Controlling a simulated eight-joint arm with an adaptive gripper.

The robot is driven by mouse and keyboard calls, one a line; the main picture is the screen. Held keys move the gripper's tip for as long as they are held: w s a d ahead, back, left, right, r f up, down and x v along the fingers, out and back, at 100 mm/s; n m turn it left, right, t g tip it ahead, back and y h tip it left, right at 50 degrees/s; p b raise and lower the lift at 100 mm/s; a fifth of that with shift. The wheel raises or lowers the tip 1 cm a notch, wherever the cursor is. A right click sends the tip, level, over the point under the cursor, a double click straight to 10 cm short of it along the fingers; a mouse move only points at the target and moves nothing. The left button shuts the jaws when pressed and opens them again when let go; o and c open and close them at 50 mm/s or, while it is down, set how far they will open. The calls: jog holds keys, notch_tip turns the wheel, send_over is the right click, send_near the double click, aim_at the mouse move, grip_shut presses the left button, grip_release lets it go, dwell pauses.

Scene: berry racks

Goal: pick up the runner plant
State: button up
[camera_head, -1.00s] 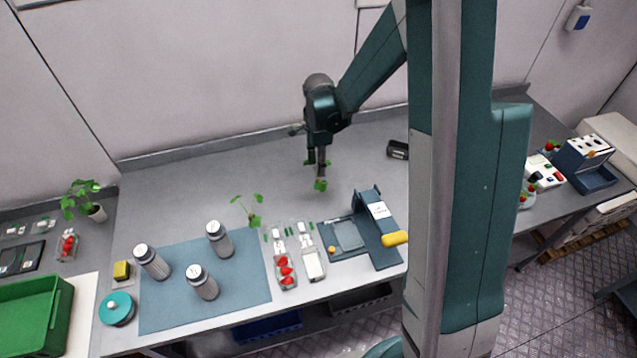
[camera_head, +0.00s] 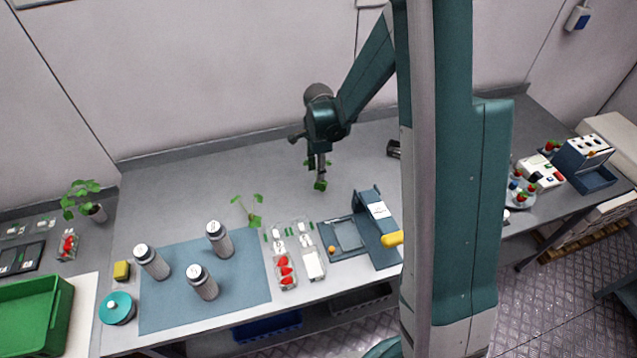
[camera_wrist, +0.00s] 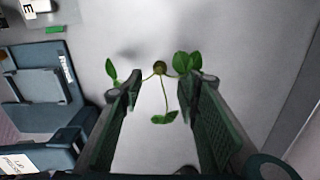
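My gripper (camera_head: 320,172) points down over the back middle of the table in the head view. A runner plant with green leaves (camera_head: 320,186) is right at its fingertips, partly hidden by the gripper. In the wrist view, my gripper (camera_wrist: 160,88) is open, with a finger on each side. The plant's small round brown centre (camera_wrist: 160,68) shows between and just beyond the fingertips. Thin stems run from it to leaves on the left, on the right and nearer to me. The side leaves reach close to the fingertips; whether they touch I cannot tell.
Another small green plant (camera_head: 246,210) lies to the left. A blue-grey mat (camera_head: 170,312) holds several grey bottles. Clear boxes, one with strawberries (camera_head: 284,270), and a blue-grey device (camera_head: 370,225) stand in front. A dark small object (camera_head: 393,150) lies to the right. The table behind is clear.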

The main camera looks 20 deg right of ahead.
jog(key=shift+f, duration=2.3)
jog(key=c, duration=0.7)
